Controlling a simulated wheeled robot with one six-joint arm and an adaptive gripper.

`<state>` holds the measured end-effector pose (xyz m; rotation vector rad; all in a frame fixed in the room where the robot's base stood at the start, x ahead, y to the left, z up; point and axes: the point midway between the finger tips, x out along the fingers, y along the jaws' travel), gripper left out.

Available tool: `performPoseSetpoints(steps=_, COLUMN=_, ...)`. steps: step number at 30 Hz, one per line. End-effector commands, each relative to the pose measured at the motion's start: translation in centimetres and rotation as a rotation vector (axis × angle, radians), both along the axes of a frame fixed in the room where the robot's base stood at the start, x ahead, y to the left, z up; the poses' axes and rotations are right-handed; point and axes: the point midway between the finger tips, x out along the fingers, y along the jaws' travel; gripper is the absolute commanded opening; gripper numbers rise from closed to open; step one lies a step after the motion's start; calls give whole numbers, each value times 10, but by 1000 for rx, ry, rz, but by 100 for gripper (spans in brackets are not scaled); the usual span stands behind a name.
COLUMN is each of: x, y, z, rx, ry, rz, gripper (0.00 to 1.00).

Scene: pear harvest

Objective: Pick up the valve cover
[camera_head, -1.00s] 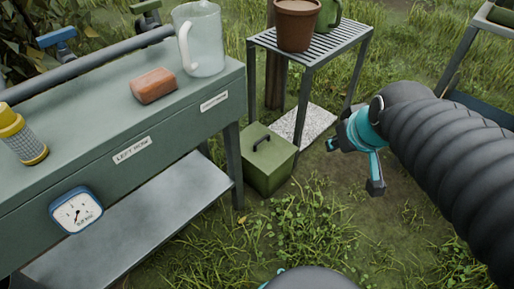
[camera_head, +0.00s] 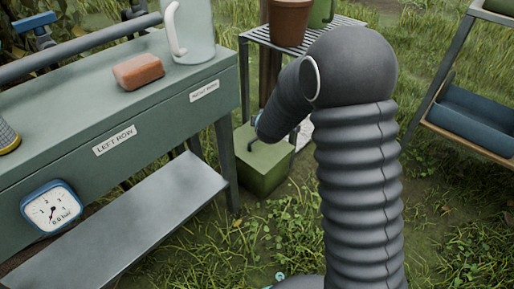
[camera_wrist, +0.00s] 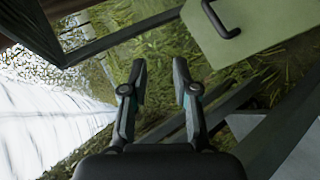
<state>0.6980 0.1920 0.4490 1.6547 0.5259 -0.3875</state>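The valve cover looks to be the green lidded box (camera_head: 262,172) on the ground beside the bench, with a dark handle on its flat top. My arm hides part of its top in the head view. In the wrist view its green top (camera_wrist: 262,38) and dark handle (camera_wrist: 222,20) show at the upper right, cut off by the frame edge. My gripper (camera_wrist: 160,75) is open and empty, with grass showing between its fingers. The handle lies to the right of and beyond the fingertips, apart from them. The fingers are hidden behind my arm in the head view.
The green bench (camera_head: 150,100) with its lower shelf (camera_head: 125,225) stands left of the box. A slatted metal stand (camera_head: 258,36) holding a terracotta pot (camera_head: 289,20) stands behind it. A rack with a blue crate (camera_head: 470,125) is at right. Grass in front is open.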

Motion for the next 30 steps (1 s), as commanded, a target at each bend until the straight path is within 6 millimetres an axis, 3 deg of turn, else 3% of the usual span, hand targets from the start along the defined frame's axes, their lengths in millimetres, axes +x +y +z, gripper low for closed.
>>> performPoseSetpoints(steps=1, x=6, y=8, z=-30, rx=-59, ry=-18, rz=25, gripper=29)
performPoseSetpoints(steps=6, x=22, y=26, z=-96, rx=-270, ry=-103, rz=93, gripper=29)
performPoseSetpoints(steps=12, x=26, y=37, z=-148, rx=-460, ry=-169, rz=144, gripper=29)
performPoseSetpoints(steps=19, x=30, y=39, z=-168, rx=-535, ry=-194, rz=158, gripper=29)
performPoseSetpoints(steps=30, x=63, y=41, z=-187, rx=-535, ry=-195, rz=157, gripper=29)
